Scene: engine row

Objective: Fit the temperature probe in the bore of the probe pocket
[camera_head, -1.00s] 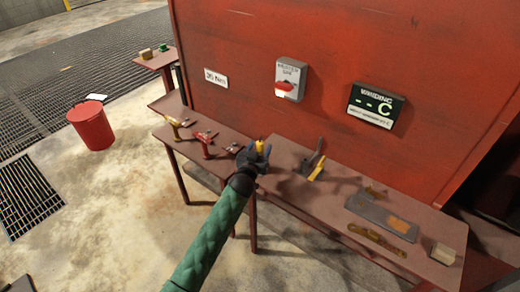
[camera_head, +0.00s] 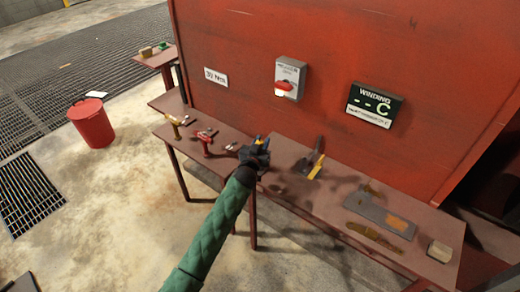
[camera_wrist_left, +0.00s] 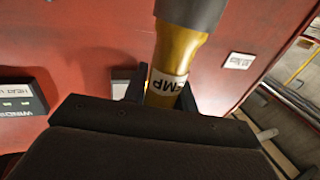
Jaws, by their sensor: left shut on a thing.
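The temperature probe (camera_wrist_left: 176,62) shows in the left wrist view as a yellow-brown shaft with a grey end and a white label partly reading "EMP". In the head view only a bit of yellow (camera_head: 259,138) shows at the fingers. In the left wrist view the fingers (camera_wrist_left: 165,92) sit either side of the labelled part. I cannot make out the probe pocket or its bore. My right gripper is not in view.
A black and yellow tool (camera_head: 316,167), a grey plate (camera_head: 380,214) and a pale block (camera_head: 439,251) are to the right. The red wall (camera_head: 330,50) with a "WINDING" display (camera_head: 375,104) stands behind.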

